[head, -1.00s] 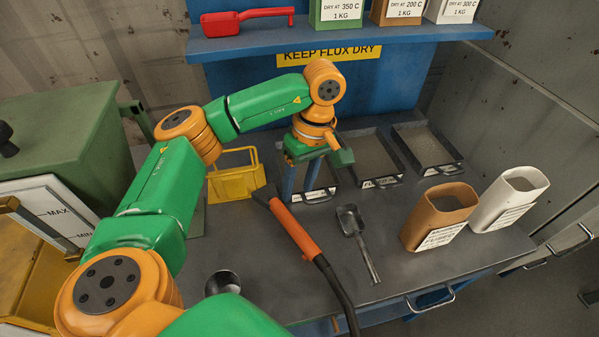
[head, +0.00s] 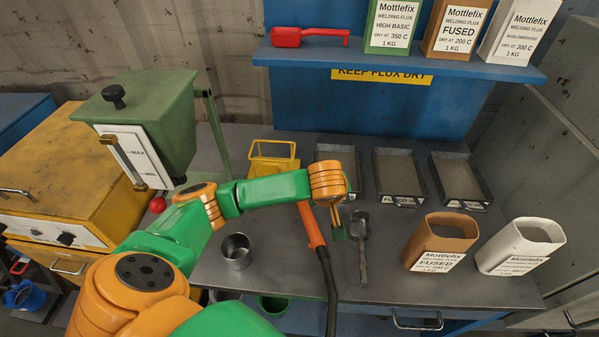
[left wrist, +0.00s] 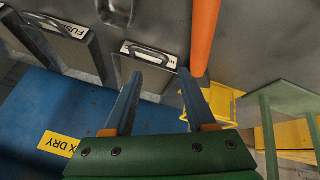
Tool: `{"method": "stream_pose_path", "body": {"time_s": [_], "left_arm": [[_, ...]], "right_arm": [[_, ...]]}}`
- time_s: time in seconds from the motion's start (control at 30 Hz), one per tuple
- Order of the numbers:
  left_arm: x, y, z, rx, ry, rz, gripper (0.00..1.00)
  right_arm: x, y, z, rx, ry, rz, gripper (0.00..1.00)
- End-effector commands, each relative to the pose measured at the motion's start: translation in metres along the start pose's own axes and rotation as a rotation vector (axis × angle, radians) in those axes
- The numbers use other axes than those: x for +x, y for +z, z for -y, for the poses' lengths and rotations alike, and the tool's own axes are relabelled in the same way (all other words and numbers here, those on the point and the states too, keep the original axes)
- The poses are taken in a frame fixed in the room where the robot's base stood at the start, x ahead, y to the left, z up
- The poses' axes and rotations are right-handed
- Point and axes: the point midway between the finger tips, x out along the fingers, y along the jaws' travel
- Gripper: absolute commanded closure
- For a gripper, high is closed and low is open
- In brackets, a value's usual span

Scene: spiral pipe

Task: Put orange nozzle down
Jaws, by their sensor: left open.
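The orange nozzle (head: 312,228) lies on the grey bench, its black hose running down over the front edge. Its upper end is hidden behind my left arm's wrist in the head view. My left gripper is mostly hidden there below the orange wrist joint. In the left wrist view my left gripper (left wrist: 160,76) shows two blue fingers spread apart with nothing between them. The orange nozzle (left wrist: 204,38) runs just past the right-hand finger, outside the gap; I cannot tell whether they touch. My right gripper is not in view.
A metal scoop (head: 360,245) lies right of the nozzle. Flux trays (head: 400,197) line the back; a yellow wire holder (head: 272,170) stands left of them. Brown (head: 440,240) and white (head: 520,245) containers stand right. A metal cup (head: 237,252) is left; a green hopper (head: 150,110) stands behind my arm.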

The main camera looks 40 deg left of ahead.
Motion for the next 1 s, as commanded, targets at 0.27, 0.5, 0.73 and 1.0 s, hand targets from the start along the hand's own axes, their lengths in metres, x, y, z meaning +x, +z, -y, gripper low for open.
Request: {"method": "stream_pose_path", "body": {"time_s": [0.27, 0.5, 0.73, 1.0], "left_arm": [[0.013, 0.022, 0.050, -0.122, -0.210, 0.074, 0.44], [0.057, 0.025, 0.060, -0.121, -0.205, 0.071, 0.44], [0.063, 0.026, 0.061, -0.118, -0.201, 0.071, 0.44], [0.063, 0.026, 0.061, -0.118, -0.200, 0.070, 1.00]], "right_arm": [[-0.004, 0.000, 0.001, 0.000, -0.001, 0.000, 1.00], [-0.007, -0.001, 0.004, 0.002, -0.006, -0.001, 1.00], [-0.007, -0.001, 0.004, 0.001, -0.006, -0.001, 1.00], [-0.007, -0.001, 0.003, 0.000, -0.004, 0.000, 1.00]]}}
